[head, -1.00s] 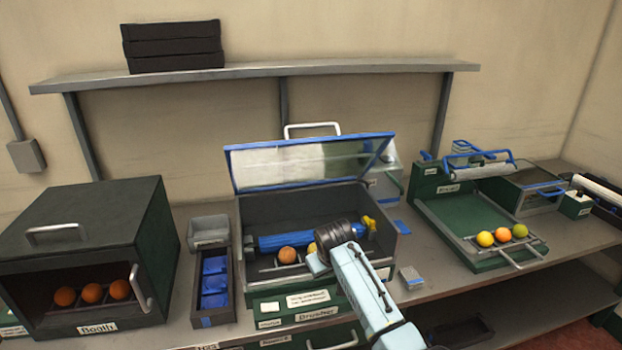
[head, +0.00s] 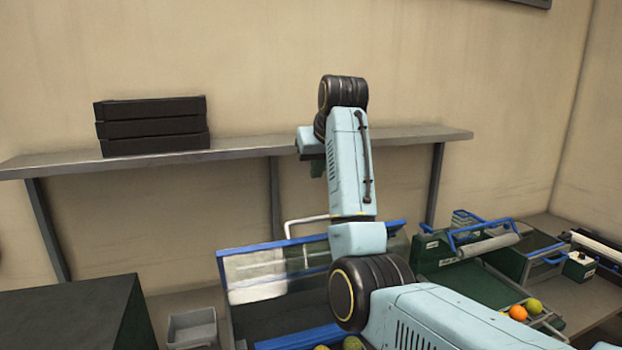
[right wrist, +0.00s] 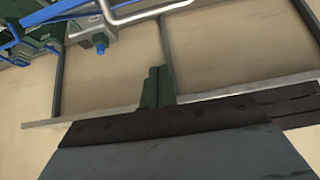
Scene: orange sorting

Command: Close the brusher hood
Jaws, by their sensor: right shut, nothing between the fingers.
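The brusher hood (head: 258,272) stands raised in the head view, a clear panel in a blue frame. Its white bar handle (head: 290,226) sticks up from the top edge, partly behind my right arm. My right gripper (head: 317,168) is shut and empty, raised above the handle and in front of the wall shelf. Its dark green fingers (right wrist: 156,88) show together in the right wrist view, where a pale bar (right wrist: 140,14) crosses the top. Most of the brusher body is hidden by my arm or below the frame. My left gripper is not in view.
A wall shelf (head: 235,150) carries stacked black trays (head: 152,125) at the left. The dark booth box (head: 70,315) and a grey bin (head: 192,328) stand left of the brusher. A green station (head: 440,258) with fruit stands at the right.

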